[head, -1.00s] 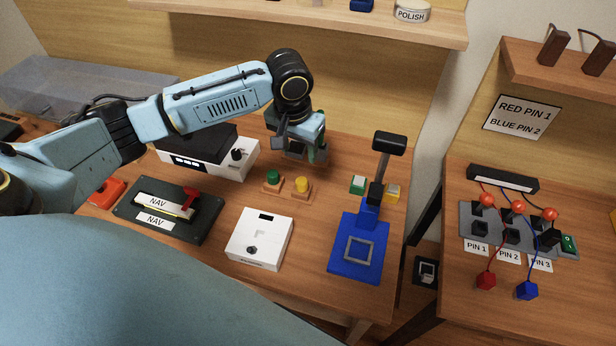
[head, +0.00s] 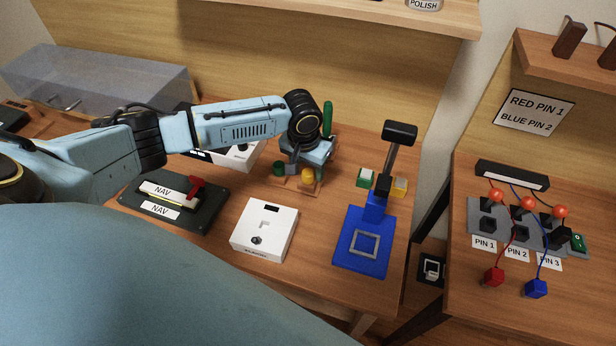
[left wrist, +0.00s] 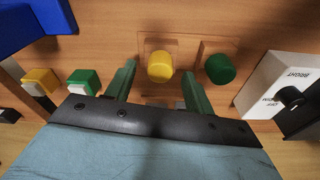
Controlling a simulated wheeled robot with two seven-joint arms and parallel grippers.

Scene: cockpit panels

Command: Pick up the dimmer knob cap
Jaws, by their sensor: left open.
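No part is labelled as the dimmer knob cap, so I cannot tell for sure which it is. A yellow round cap (head: 307,175) stands upright on a small wooden base, and a green round cap (head: 279,168) stands left of it. My left gripper (head: 305,182) is open at the yellow cap, partly covering it in the head view. In the left wrist view the yellow cap (left wrist: 160,66) lies between the two green fingers (left wrist: 159,72), with gaps on both sides. The green cap (left wrist: 220,68) is outside the fingers. My right gripper is not in view.
A white box with a black knob (left wrist: 289,96) stands beside the green cap. A white panel (head: 264,228), a black NAV panel (head: 207,214) and a blue lever stand (head: 346,257) are in front. Green-and-white (head: 366,176) and yellow-and-white buttons (head: 400,187) stand right.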

